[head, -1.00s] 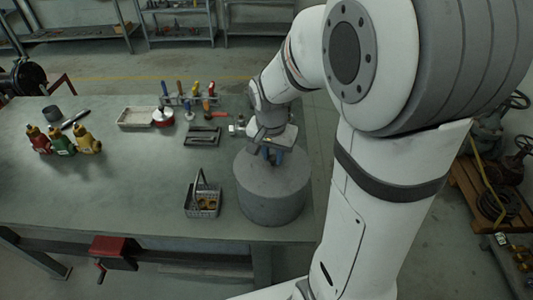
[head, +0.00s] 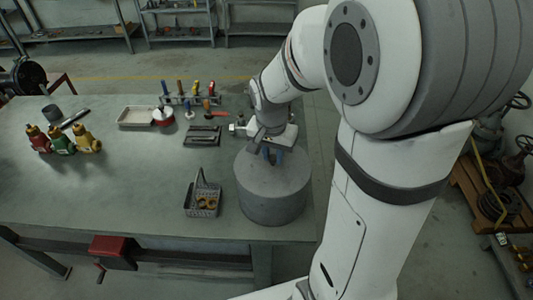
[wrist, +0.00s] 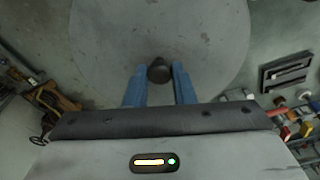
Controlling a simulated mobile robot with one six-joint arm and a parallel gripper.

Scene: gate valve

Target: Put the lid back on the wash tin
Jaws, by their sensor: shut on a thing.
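The wash tin (head: 272,202) is a wide grey cylinder at the bench's right front corner. A round grey lid (wrist: 160,28) with a small dark knob (wrist: 160,70) fills the upper middle of the wrist view. In the head view the lid (head: 250,168) is over the tin's top, and I see no clear gap between them. My gripper (wrist: 160,82) points down with its blue fingers either side of the knob, shut on it. In the head view my gripper (head: 272,156) is partly hidden by my wrist. The tin's inside is hidden.
A wire basket (head: 203,208) with brass parts stands close left of the tin. A dark tray (head: 202,136), a pale tray (head: 135,117) and a tool rack (head: 190,100) lie behind. The bench's middle is clear.

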